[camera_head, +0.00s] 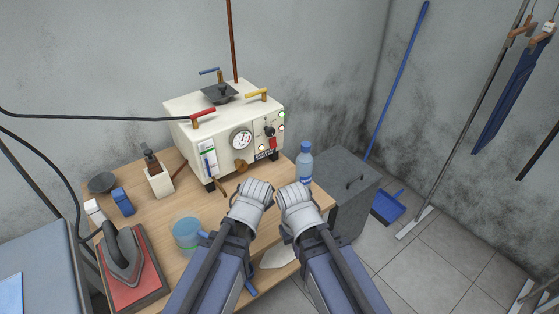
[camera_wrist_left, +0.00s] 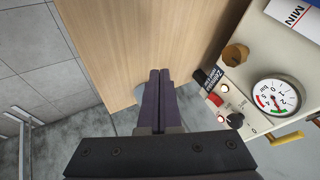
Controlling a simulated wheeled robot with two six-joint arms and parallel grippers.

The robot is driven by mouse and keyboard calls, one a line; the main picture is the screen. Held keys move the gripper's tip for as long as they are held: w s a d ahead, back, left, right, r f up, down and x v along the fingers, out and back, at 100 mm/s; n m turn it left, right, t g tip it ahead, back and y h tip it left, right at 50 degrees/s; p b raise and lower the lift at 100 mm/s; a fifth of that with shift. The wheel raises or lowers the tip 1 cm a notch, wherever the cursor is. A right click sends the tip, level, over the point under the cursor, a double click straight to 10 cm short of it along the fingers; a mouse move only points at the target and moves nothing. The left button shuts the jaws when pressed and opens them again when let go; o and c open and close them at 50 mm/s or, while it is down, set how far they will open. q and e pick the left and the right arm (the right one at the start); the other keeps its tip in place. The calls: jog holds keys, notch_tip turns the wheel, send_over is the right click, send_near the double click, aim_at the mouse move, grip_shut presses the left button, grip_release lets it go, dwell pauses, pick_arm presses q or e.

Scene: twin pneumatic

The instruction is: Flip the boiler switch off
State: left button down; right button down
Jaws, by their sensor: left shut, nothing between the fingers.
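The boiler (camera_head: 225,110) is a cream box on the wooden table, with a pressure gauge (camera_head: 241,139) on its front. A red switch (camera_head: 272,142) sits at the right end of the front, above a dark label (camera_head: 265,155). In the left wrist view the red switch (camera_wrist_left: 215,99) lies right of my fingers, beside the label and a brass knob (camera_wrist_left: 235,55); its on or off position cannot be told. My left gripper (camera_wrist_left: 159,75) is shut and empty, apart from the boiler. My right gripper (camera_head: 292,190) is low in front of the boiler; its fingers are hidden.
A water bottle (camera_head: 304,164) stands right of the boiler, close to my right gripper.

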pick_arm(q)
jog(key=w+d+r+m+t+h+b, duration=0.2)
jog(key=w+d+r+m+t+b, duration=0.1)
jog(key=w+m+t+b, duration=0.4)
jog(key=shift+w+t+h+b, duration=0.35)
jog(key=shift+w+b, duration=0.3)
jog(key=shift+w, duration=0.55)
jog(key=shift+f, duration=0.1)
jog(key=b, duration=0.3)
send_near(273, 143)
jog(key=w+d+f, duration=0.2)
jog(key=w+d, duration=0.1)
jog(key=d, duration=0.1)
jog(key=shift+w+a+f+b, duration=0.2)
jog(key=shift+w+a+f, duration=0.15)
jog(key=shift+w+a, duration=0.2)
jog(key=shift+w+a+f+b, duration=0.2)
jog(key=shift+w+a+f, duration=0.15)
jog(key=shift+w+a, duration=0.25)
jog(key=shift+s+a, duration=0.1)
